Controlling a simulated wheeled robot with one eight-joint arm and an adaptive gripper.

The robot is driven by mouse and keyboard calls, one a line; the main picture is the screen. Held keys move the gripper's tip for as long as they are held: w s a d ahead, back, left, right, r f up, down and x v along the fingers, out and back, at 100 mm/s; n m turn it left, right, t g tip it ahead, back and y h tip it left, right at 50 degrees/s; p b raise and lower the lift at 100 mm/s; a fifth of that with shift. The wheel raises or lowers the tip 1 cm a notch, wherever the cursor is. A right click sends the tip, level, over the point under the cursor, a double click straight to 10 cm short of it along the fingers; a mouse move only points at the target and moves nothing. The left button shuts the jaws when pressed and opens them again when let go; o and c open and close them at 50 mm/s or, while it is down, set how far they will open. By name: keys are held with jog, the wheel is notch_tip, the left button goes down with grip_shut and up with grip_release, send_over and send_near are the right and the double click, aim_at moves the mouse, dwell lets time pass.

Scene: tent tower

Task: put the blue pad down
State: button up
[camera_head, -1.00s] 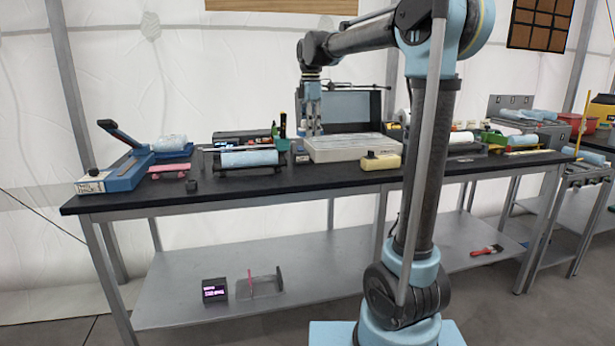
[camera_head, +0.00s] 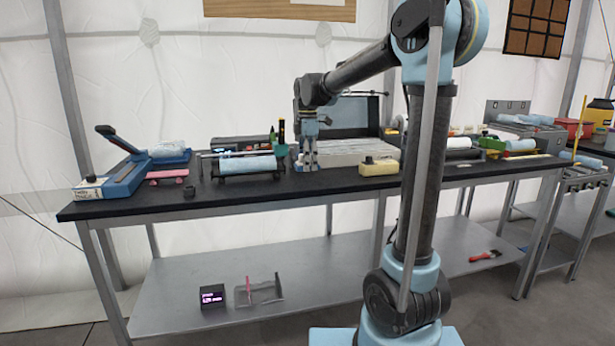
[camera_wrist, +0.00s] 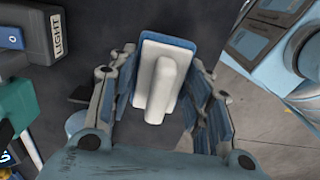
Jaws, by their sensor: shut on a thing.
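The blue pad (camera_wrist: 176,42) is a small rectangular block with a blue base and a white top with a raised white handle. In the wrist view it sits between the two fingers of my gripper (camera_wrist: 160,85), which is shut on it. In the head view my gripper (camera_head: 308,166) points down, low over the dark workbench (camera_head: 230,197), just in front of the pale open case (camera_head: 345,152). The pad is too small to make out in the head view, and I cannot tell whether its underside touches the bench.
A cream block (camera_head: 379,167) stands just right of my gripper. A green holder (camera_head: 281,150) and a roller stand with a pale blue roll (camera_head: 247,164) are to its left. In the wrist view a box labelled LIGHT (camera_wrist: 38,38) is upper left. The front bench strip is mostly clear.

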aim_at(308, 181)
jog(key=shift+f, duration=2.25)
jog(key=o, duration=1.2)
notch_tip(308, 181, up, 12)
jog(key=shift+d+r, duration=0.1)
